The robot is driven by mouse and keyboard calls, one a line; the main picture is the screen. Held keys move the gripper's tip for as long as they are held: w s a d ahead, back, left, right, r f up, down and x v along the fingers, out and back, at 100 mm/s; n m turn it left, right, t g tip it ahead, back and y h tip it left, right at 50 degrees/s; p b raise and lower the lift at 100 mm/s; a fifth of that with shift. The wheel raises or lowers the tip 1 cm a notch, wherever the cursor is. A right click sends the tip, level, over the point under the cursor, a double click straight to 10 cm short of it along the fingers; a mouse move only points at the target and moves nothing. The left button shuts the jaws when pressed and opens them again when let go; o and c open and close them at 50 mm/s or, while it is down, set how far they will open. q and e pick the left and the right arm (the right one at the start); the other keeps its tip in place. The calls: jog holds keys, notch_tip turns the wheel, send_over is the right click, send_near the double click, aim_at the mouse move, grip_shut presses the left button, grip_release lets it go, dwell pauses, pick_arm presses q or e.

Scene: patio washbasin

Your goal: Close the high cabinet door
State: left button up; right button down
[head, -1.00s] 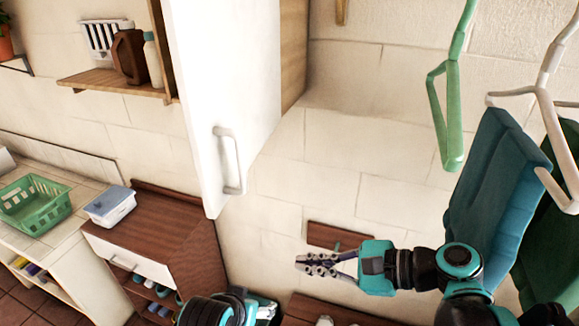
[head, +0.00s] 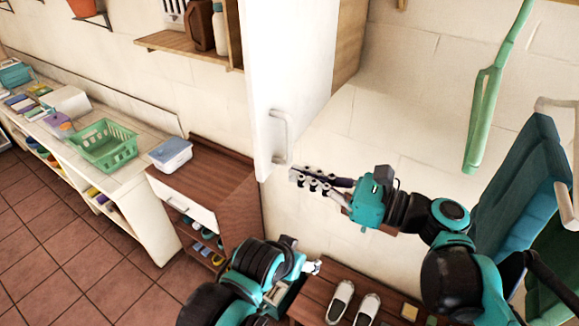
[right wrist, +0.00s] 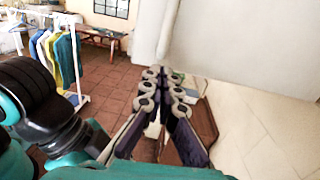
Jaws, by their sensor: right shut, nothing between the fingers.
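The high cabinet's white door (head: 290,75) stands open, swung out from the wooden cabinet side (head: 350,40). Its pale bar handle (head: 280,138) is near the door's lower end. My right gripper (head: 296,174) is shut and empty, with its tips by the door's lower edge, just below and right of the handle. In the right wrist view the fingertips (right wrist: 162,76) are together close to the white door (right wrist: 240,40); whether they touch it I cannot tell. My left gripper (head: 314,267) is low in the head view, partly hidden by its arm, its jaws unclear.
A wooden shelf with bottles (head: 185,42) is left of the door. Shoes (head: 340,300) sit on a low bench.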

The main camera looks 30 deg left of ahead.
aim_at(274, 166)
jog(key=shift+a, duration=1.5)
jog(key=shift+a, duration=0.15)
